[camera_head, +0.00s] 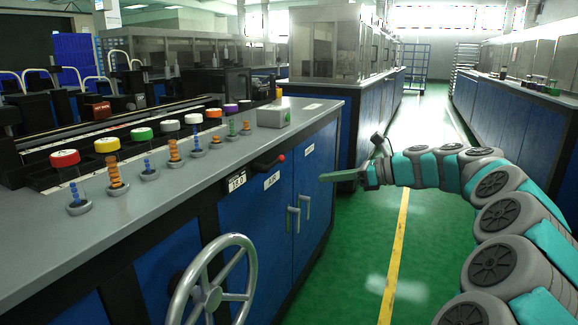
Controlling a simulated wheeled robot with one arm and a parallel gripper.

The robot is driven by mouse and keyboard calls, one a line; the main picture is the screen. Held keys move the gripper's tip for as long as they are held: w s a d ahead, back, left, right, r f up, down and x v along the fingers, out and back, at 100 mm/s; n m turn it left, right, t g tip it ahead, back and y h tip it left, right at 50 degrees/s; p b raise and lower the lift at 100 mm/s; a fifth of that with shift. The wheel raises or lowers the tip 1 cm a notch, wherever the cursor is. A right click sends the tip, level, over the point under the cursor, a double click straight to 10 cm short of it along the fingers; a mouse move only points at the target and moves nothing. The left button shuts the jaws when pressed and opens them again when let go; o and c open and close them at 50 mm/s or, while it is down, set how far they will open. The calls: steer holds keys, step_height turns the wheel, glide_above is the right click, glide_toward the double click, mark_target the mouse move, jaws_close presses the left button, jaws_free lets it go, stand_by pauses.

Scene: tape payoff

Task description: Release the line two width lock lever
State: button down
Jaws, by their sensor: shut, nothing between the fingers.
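A short black lever (266,165) with a red knob at its right end sits on the front edge of the bench, above the blue doors. I cannot tell whether it is the line two width lock lever. A small plate (237,182) reading about 15.0 is at its left, and a white label (271,180) is just below it. My gripper (323,177) is shut and empty. It reaches in from the right, pointing left, and appears to the right of the red knob and apart from it.
A grey handwheel (212,293) stands out from the bench front at lower left. Cabinet door handles (293,219) stick out below the lever. Several coloured knobs and spring posts line the grey benchtop (120,220). The green aisle floor (345,275) is clear, with a yellow line.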

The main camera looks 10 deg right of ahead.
mark_target(275, 164)
steer(key=shift+w+d, duration=0.1)
steer(key=shift+d, duration=0.1)
steer(key=shift+a, duration=0.1)
steer(key=w+a, duration=0.6)
steer(key=a, duration=0.3)
steer(key=shift+w+a+r, duration=0.15)
steer(key=shift+w+r, duration=0.15)
steer(key=shift+w, duration=0.1)
